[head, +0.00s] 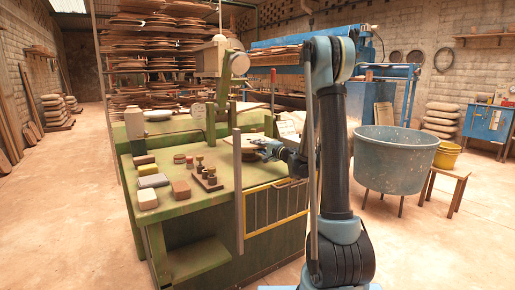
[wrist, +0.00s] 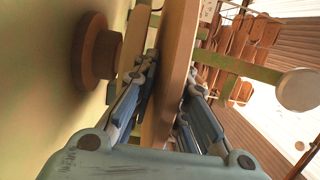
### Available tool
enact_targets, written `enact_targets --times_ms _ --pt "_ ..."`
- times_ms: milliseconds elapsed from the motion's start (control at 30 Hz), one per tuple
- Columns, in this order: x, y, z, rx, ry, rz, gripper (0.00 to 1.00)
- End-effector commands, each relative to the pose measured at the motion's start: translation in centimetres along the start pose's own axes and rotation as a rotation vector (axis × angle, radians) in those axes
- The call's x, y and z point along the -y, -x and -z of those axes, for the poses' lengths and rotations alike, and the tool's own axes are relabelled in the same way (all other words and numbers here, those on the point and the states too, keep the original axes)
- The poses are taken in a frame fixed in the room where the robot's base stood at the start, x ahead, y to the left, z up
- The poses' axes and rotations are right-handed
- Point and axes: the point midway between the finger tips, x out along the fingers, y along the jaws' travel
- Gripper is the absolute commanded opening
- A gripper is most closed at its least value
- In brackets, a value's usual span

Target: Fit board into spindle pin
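The board (wrist: 172,75) is a flat brown wooden piece seen edge-on in the wrist view. My gripper (wrist: 170,95) has one finger on each face of it and is shut on it. A brown round spindle head (wrist: 92,50) with a narrower stub stands on the green surface at the left of the wrist view. The board is apart from it, with a visible gap. The pin itself I cannot make out. In the head view my gripper (head: 276,149) is over the right part of the green bench, with the board (head: 262,142) small beside it.
The green bench (head: 215,185) carries several blocks (head: 148,199) and a small rack of brass-coloured pieces (head: 207,178) at left. An upright post (head: 238,185) stands at its front edge. A blue-grey tub (head: 395,160) stands right of my arm. Open floor lies left.

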Motion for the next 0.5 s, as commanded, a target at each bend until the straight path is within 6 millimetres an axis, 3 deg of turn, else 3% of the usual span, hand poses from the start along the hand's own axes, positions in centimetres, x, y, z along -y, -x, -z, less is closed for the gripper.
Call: enact_targets --times_ms 267,433,500 --pt "0.0 0.0 0.0 0.0 0.002 -0.002 0.18" --pt "1.1 0.0 0.0 0.0 0.002 -0.002 0.18" --pt "1.2 1.1 0.1 -0.002 0.002 -0.002 0.18"
